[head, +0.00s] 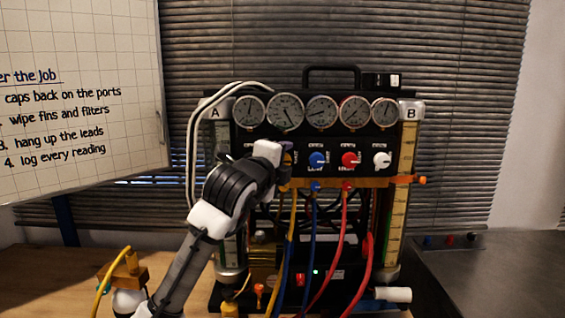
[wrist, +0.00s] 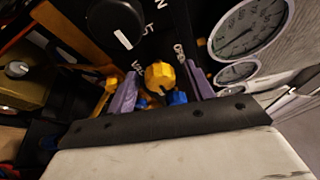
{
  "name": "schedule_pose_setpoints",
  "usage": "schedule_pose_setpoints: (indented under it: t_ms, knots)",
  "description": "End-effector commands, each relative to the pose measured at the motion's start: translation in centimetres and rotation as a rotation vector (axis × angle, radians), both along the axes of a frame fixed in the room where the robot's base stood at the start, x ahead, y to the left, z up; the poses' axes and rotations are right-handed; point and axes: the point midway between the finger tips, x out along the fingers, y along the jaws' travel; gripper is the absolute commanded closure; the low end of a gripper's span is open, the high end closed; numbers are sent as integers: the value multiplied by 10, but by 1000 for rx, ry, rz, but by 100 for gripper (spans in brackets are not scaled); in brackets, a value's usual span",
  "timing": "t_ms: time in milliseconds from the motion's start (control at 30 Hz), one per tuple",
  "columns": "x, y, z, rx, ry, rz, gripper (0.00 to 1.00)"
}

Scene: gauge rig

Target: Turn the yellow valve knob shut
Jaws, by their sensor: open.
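The yellow valve knob (wrist: 160,76) shows in the wrist view, on the dark panel. My gripper (wrist: 161,72) is open, with one purple finger on each side of the knob. A gap shows between the knob and each finger. In the head view my gripper (head: 287,157) is at the panel, left of the blue knob (head: 317,159).
A red knob (head: 350,159) and a white knob (head: 381,160) sit to the right in the same row. Round gauges (head: 321,111) line the panel above. Yellow, blue and red hoses (head: 335,250) hang below. A black knob (wrist: 115,24) is close by in the wrist view.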

Motion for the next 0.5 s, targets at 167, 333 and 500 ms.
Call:
schedule_pose_setpoints:
  t_ms: [167, 333, 500]
  knots:
    - [-22, 10, -1, 2, -4, 1, 48]
    - [-59, 25, 1, 0, -5, 2, 48]
    - [-93, 38, 4, 1, -4, 2, 48]
